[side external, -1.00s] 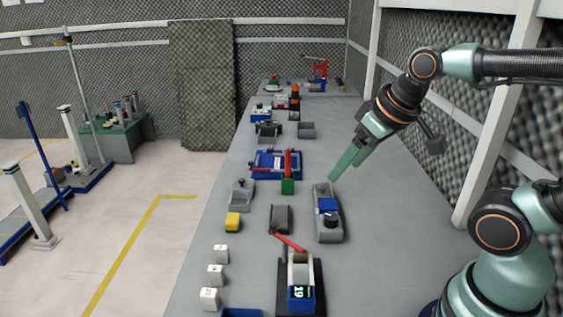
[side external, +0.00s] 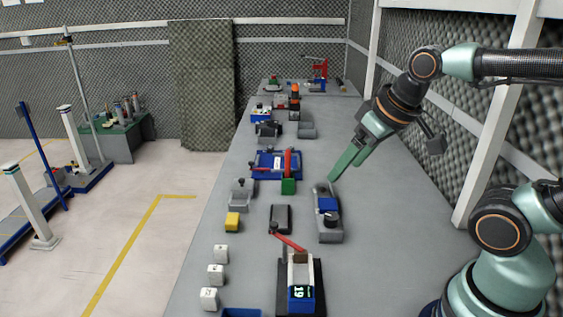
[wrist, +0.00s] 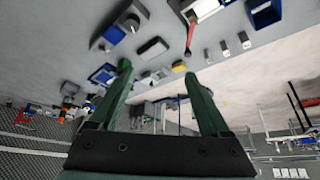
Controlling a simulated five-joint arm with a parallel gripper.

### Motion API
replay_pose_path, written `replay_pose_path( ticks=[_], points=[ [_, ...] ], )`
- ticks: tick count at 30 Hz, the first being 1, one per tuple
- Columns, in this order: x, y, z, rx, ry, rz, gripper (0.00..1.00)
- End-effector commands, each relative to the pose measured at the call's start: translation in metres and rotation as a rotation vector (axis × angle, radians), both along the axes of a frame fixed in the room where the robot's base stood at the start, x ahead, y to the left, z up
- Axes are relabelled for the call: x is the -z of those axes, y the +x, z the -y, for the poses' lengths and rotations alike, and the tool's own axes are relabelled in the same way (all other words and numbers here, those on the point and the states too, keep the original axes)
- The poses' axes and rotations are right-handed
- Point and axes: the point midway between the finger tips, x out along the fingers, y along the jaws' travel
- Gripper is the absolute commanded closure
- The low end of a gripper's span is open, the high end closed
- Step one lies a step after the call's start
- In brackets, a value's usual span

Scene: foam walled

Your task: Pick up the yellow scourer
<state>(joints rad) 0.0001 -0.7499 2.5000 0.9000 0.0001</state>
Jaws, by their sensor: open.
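The yellow scourer (side external: 232,222) is a small yellow block on the grey bench, near its left edge in the side view. It also shows small in the wrist view (wrist: 179,66), beyond and between my two green fingers. My gripper (side external: 343,172) is open and empty, raised above the bench to the right of and farther back than the scourer. In the wrist view my gripper (wrist: 158,72) has its fingers spread wide, with nothing between them. They are well apart from the scourer.
A grey tray (side external: 241,197) stands just behind the scourer. White blocks (side external: 215,272) line the front left. A red-handled device (side external: 301,282) stands at the front.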

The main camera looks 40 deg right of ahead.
Motion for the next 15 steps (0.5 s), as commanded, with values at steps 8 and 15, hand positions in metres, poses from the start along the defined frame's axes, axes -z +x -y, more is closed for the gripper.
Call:
replay_pose_path(
  ticks=[8,15],
  points=[
    [-0.002,0.008,-0.002,-0.023,-0.009,-0.01,0.19],
    [-0.008,0.059,-0.014,-0.157,-0.059,-0.06,0.19]
  ],
)
